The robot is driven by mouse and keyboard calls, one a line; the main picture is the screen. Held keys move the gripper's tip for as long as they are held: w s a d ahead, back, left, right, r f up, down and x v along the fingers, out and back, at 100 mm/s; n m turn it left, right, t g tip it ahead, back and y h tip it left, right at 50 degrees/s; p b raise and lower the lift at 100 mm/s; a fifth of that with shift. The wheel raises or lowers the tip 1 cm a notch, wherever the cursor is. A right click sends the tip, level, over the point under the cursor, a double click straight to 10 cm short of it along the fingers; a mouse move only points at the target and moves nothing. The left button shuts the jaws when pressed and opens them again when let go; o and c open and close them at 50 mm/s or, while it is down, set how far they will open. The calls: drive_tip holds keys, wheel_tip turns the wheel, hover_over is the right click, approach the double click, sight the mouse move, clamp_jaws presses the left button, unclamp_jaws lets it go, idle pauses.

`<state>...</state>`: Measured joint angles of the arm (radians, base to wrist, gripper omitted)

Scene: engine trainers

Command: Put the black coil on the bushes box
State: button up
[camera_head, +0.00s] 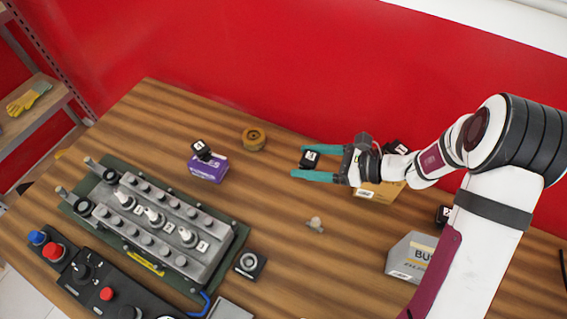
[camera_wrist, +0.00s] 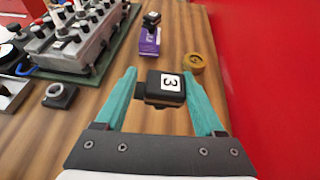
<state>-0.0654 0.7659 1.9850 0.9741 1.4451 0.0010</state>
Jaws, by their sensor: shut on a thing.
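My gripper (camera_head: 308,161) is shut on a black coil (camera_head: 310,158) with a white label, held between teal fingers above the table's back middle. In the wrist view the coil (camera_wrist: 163,88) shows a "3" on its label and sits between the fingers (camera_wrist: 160,92). The grey box lettered "BUS" (camera_head: 404,268), which looks like the bushes box, stands at the right front of the table. My arm hides its right part. It is to the right of and nearer than the gripper, apart from the held coil.
A purple box (camera_head: 207,170) carries another black coil (camera_head: 202,149). A yellow box (camera_head: 378,190) is partly behind my wrist, with a dark coil (camera_head: 398,147) near it. Another dark block (camera_head: 443,215) is by my arm. A brown ring (camera_head: 253,139), a small pale part (camera_head: 315,224) and the engine block (camera_head: 150,222) stand on the table.

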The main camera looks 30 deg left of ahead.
sight(315, 161)
drive_tip(key=shift+v, duration=0.75)
wheel_tip(315, 161, up, 20)
drive_tip(key=s+d+f+m+t, duration=0.1)
drive_tip(key=s+d+t, duration=0.1)
drive_tip(key=d, duration=1.8)
drive_tip(key=s+d+m+t+h, duration=0.1)
drive_tip(key=s+d+m+t, duration=0.3)
drive_tip(key=s+d, duration=1.15)
drive_tip(key=w+a+f, duration=0.2)
drive_tip(key=w+f, duration=0.1)
drive_tip(key=w+a+f, duration=0.2)
drive_tip(key=w+f, duration=0.1)
drive_tip(key=f, duration=0.1)
drive_tip(key=w+a+f, duration=0.2)
drive_tip(key=w+f, duration=0.1)
drive_tip(key=f, duration=0.1)
drive_tip(key=shift+w+a, duration=0.25)
drive_tip(key=shift+w, duration=0.05)
drive_tip(key=shift+w+a+f, duration=0.1)
drive_tip(key=shift+f, duration=0.95)
drive_tip(key=shift+w+a+f, duration=0.1)
drive_tip(key=shift+f, duration=1)
drive_tip(key=shift+f, duration=0.1)
